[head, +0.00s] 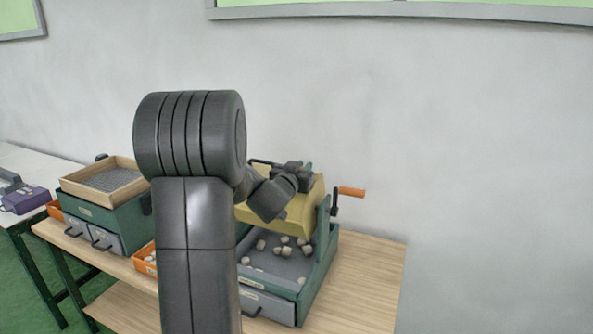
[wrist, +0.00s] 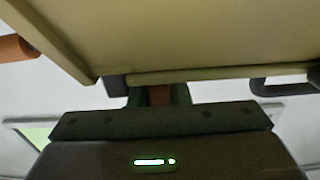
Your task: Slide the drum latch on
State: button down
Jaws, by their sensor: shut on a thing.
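The yellow drum (head: 300,212) sits in a green frame over a tray in the head view. Its pale underside or side (wrist: 180,35) fills the top of the wrist view. My gripper (head: 304,170) is at the drum's top edge, partly hidden behind my own wrist. In the wrist view my gripper's two dark green fingers (wrist: 158,97) are shut on a small reddish-brown piece, apparently the drum latch (wrist: 159,94), right against the drum's edge. How far the latch has slid is not visible.
An orange crank handle (head: 352,191) sticks out right of the drum. The tray (head: 322,262) below holds several pale pieces. A dark handle (wrist: 285,86) is beside the fingers. A wooden box (head: 140,186) on a green cabinet stands left. The table's right end (head: 375,270) is clear.

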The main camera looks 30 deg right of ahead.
jog(key=c, duration=1.4)
grip_release()
jog(key=shift+s+d, duration=0.25)
jog(key=shift+o, duration=0.2)
jog(key=shift+a, duration=0.15)
jog(key=b+v, duration=0.2)
jog(key=v, duration=1.1)
jog(key=shift+s+a, duration=0.2)
jog(key=shift+a, duration=0.1)
jog(key=shift+d, duration=0.1)
jog(key=p+x, duration=0.2)
jog(key=x, duration=1.1)
jog(key=shift+w+d, duration=0.2)
jog(key=shift+w, duration=0.3)
jog(key=shift+w+a+p, duration=0.3)
jog(key=shift+a, duration=0.05)
